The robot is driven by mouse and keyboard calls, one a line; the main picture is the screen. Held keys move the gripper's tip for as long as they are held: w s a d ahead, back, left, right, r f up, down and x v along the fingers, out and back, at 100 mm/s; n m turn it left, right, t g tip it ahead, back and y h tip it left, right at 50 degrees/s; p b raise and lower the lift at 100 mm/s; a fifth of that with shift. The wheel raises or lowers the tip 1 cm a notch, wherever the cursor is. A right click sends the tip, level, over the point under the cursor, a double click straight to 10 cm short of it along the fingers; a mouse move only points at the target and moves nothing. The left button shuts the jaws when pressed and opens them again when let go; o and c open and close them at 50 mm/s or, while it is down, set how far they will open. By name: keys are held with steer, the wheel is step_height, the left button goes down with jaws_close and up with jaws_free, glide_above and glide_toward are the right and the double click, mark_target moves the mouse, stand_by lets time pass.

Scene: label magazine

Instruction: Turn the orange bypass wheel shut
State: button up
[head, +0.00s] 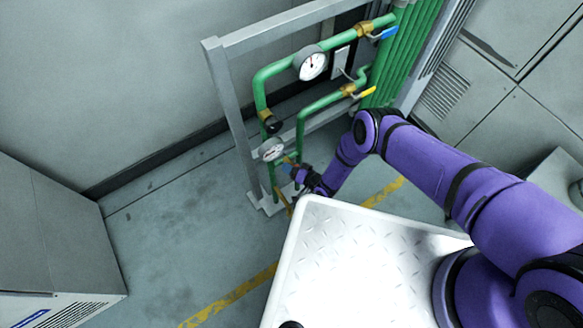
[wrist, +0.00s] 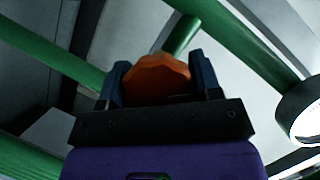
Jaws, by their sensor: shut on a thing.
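The orange bypass wheel (wrist: 157,76) fills the space between the two dark blue fingers of my gripper (wrist: 160,84) in the wrist view. The fingers stand on either side of it and are shut on it. A green pipe rises behind the wheel. In the head view my gripper (head: 292,170) is at the low end of the green pipework, beside the lower gauge. There the wheel is mostly hidden and too small to read. I cannot tell how far the wheel is turned.
Green pipes (head: 301,128) run on a grey metal frame (head: 222,85). They carry an upper gauge (head: 311,63), a lower gauge (head: 272,150), a blue lever (head: 384,33) and a yellow lever (head: 362,93). A grey cabinet (head: 50,235) stands at left. The floor between is clear.

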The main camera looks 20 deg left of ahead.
steer(key=shift+m+y, duration=0.5)
steer(key=shift+m, duration=0.3)
steer(key=o, duration=0.9)
steer(key=shift+o, duration=0.2)
steer(key=v, duration=1)
steer(key=shift+d, duration=0.35)
steer(key=shift+r, duration=0.15)
